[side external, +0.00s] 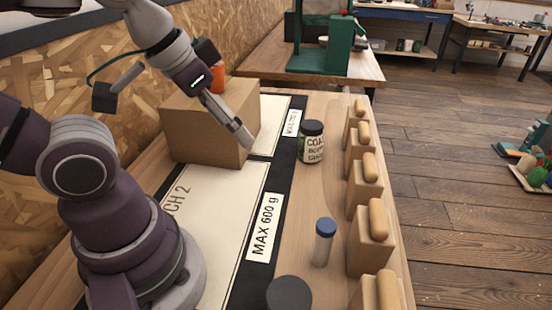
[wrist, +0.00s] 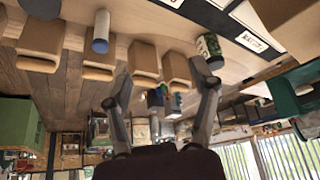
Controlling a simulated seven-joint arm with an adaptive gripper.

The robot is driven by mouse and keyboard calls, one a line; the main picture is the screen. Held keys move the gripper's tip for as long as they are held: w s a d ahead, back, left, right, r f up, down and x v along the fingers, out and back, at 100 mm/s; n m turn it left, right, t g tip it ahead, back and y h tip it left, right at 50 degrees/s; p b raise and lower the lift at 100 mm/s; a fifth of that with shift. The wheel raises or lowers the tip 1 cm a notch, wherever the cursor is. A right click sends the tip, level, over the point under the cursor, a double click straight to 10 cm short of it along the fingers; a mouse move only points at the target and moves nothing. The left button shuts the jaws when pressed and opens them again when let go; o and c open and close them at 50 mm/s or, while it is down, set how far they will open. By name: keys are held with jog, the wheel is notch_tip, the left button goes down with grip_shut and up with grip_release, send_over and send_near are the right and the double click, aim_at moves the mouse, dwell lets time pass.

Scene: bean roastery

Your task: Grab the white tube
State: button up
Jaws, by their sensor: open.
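The white tube (side external: 322,250) stands upright with a blue cap on the wooden table, near the front right in the side view. It also shows in the wrist view (wrist: 102,25), at the upper left and upside down. My gripper (side external: 246,142) is in front of the cardboard box, well behind and to the left of the tube and apart from it. In the wrist view my gripper (wrist: 166,86) has its two fingers spread with nothing held between them.
A labelled jar (side external: 312,148) stands right of my gripper. The cardboard box (side external: 195,130) stands behind it. Several wooden blocks with rounded tops (side external: 372,220) line the table's right edge. A dark round lid (side external: 289,293) is just in front of the tube.

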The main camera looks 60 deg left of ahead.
jog(key=m+g, duration=0.5)
jog(key=m, duration=1.1)
send_near(322, 249)
jog(key=shift+w+a+f, duration=0.15)
jog(key=shift+w+a, duration=0.2)
jog(key=shift+a, duration=0.1)
jog(key=shift+w+a+f, duration=0.2)
jog(key=shift+w+a, duration=0.15)
jog(key=shift+a, duration=0.1)
jog(key=shift+m+g, duration=0.3)
jog(key=shift+m, duration=0.1)
jog(key=f, duration=0.7)
jog(key=d+f, duration=0.1)
jog(key=f, duration=0.3)
jog(key=shift+w+f, duration=0.1)
jog(key=shift+f, duration=0.15)
jog(key=c, duration=1)
